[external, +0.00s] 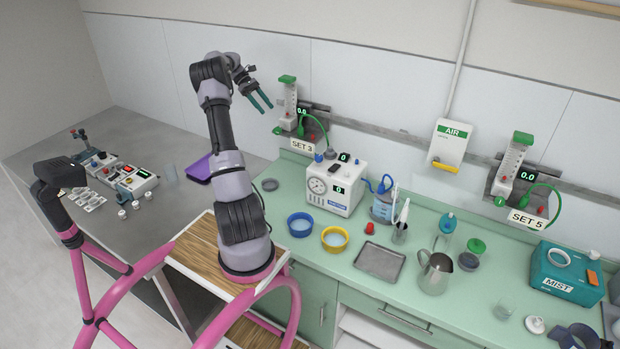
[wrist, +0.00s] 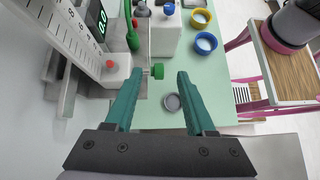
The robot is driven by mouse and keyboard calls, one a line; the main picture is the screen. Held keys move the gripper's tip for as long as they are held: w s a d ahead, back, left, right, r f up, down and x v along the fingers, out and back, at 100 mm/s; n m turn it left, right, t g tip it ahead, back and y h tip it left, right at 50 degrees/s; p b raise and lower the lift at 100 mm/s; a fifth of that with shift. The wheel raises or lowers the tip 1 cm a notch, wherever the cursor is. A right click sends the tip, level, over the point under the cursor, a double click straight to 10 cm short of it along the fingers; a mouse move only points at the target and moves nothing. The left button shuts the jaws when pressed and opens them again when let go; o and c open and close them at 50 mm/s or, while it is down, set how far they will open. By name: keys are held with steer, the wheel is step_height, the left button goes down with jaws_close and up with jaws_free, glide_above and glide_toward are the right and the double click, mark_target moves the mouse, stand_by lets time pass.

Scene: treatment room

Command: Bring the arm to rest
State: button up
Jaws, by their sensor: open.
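My gripper (external: 262,101) is raised near the back wall in the external view, just left of the left flowmeter. It is open and empty. In the wrist view its two green fingers (wrist: 158,100) stand apart, with the green counter and a grey round lid below them. My arm rises from the wood-topped pink cart and bends at the top toward the wall.
The left flowmeter (external: 290,100) with its SET 3 label is close beside my gripper. Below are a white gauge box (external: 337,187), a blue bowl (external: 300,224), a yellow bowl (external: 335,239), a metal tray (external: 379,261) and a pitcher (external: 434,273). Clear air lies left over the grey table (external: 120,260).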

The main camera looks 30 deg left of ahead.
steer(key=s+d+r+m+y, duration=0.4)
steer(key=d, duration=0.6)
steer(key=s+d+r+m+y, duration=0.3)
steer(key=s+d+r+m, duration=0.15)
steer(key=d, duration=0.55)
steer(key=s+d+m+t+y, duration=0.2)
steer(key=s+m+t, duration=0.2)
steer(key=s, duration=0.5)
steer(key=s+d+m+t+y, duration=0.2)
steer(key=s+d+m+t, duration=0.1)
steer(key=s+m, duration=0.5)
steer(key=shift+s+d+f+m+t+y, duration=0.25)
steer(key=shift+s+d+m+t+y, duration=0.1)
steer(key=shift+s+t+y, duration=0.05)
